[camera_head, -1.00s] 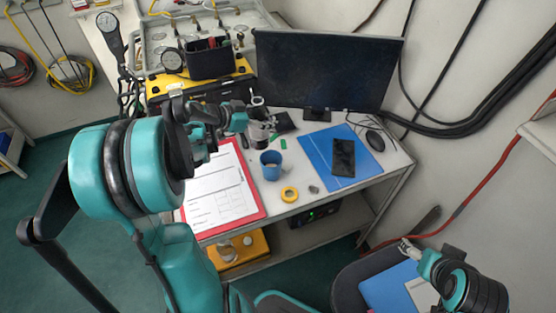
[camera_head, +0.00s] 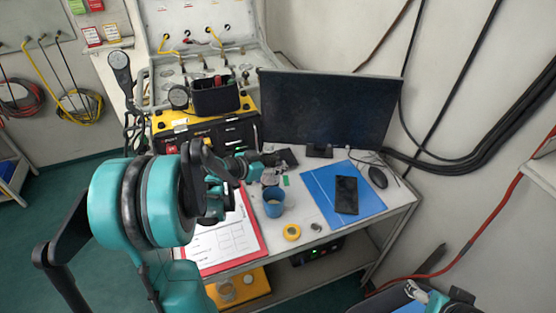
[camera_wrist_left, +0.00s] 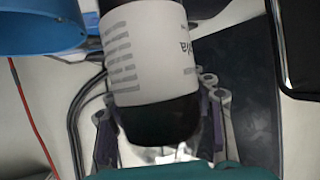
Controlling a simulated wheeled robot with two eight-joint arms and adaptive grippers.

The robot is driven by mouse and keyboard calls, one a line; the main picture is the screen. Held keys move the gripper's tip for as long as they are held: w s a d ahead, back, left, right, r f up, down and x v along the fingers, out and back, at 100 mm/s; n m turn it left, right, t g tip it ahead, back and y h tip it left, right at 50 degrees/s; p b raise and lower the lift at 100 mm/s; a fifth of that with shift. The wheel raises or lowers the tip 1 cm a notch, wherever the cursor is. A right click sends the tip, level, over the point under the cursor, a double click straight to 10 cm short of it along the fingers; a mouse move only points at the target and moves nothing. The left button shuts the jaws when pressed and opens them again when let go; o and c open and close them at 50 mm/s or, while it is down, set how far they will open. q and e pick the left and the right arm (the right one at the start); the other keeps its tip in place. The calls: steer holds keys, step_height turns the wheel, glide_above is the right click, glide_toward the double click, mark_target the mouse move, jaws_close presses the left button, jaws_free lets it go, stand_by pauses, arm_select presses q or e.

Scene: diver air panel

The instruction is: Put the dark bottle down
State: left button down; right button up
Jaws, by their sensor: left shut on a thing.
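The dark bottle (camera_wrist_left: 150,60), with a white printed label, fills the middle of the left wrist view. My left gripper (camera_wrist_left: 160,130) is shut on it, with a finger on either side of its dark end. In the head view my left gripper (camera_head: 262,167) is over the desk, just behind the blue cup (camera_head: 273,203). The bottle is small and partly hidden there, and I cannot tell whether it touches the desk. Part of my right gripper (camera_head: 416,291) shows at the lower right edge; its jaws are unclear.
The white desk (camera_head: 298,213) holds a red clipboard (camera_head: 226,240), a yellow tape roll (camera_head: 292,232), a blue folder (camera_head: 325,190) with a black phone (camera_head: 346,194), a mouse (camera_head: 377,177) and a monitor (camera_head: 330,110). A yellow-and-black case (camera_head: 190,130) stands behind the gripper.

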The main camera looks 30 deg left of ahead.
arm_select(q)
steer(key=shift+f+b, duration=0.5)
steer(key=shift+f, duration=0.9)
steer(key=shift+f, duration=0.1)
steer(key=c, duration=0.6)
jaws_free()
steer(key=shift+s+a+r, duration=0.1)
steer(key=shift+s+r, duration=0.05)
steer(key=shift+r, duration=0.1)
steer(key=p+v, duration=0.3)
steer(key=v, duration=0.8)
steer(key=shift+s+a, duration=0.1)
steer(key=shift+s, duration=0.2)
